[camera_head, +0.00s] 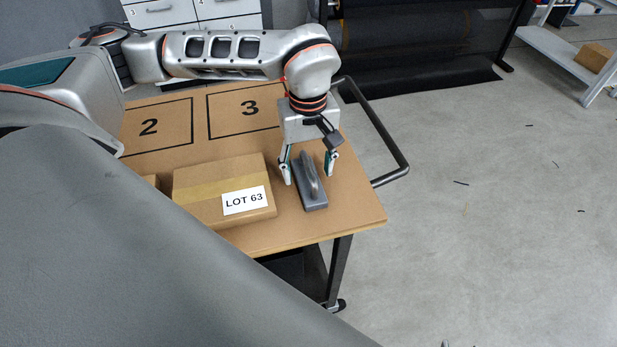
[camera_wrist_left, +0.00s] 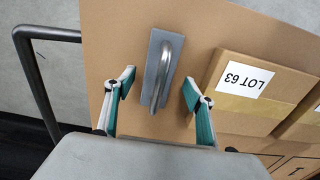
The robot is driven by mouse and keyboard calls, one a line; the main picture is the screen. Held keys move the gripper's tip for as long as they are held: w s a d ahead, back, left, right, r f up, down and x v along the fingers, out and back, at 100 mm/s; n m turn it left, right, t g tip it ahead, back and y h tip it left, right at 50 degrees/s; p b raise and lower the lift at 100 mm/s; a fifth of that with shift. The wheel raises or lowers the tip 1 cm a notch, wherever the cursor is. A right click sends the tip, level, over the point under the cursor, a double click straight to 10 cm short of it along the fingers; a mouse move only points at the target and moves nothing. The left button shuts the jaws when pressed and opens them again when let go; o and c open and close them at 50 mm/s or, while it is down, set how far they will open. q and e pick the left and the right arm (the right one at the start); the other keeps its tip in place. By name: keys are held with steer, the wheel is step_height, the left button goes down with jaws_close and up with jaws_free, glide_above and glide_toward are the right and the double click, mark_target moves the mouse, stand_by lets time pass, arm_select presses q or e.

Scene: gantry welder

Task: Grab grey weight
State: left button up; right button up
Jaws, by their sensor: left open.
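The grey weight (camera_head: 314,193) is a flat grey block with a raised bar handle, lying on the brown cart top near its right end. In the left wrist view the weight (camera_wrist_left: 153,68) lies between the fingertips, with clear gaps on both sides. My left gripper (camera_head: 308,170) points down over the weight, its fingers open on either side of the handle. In the left wrist view my left gripper (camera_wrist_left: 158,85) shows teal-lined fingers apart and touching nothing that I can see. My right gripper is not in view.
A cardboard box labelled LOT 63 (camera_head: 224,190) stands just left of the weight, close to one finger. The brown cart top (camera_head: 345,215) has marked squares 2 and 3 behind. A black push handle (camera_head: 385,140) rises at the cart's right end. Open grey floor lies to the right.

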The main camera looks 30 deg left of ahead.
arm_select(q)
steer(key=shift+w+f, duration=0.1)
steer(key=shift+f, duration=1.3)
jaws_close()
steer(key=shift+r, duration=0.1)
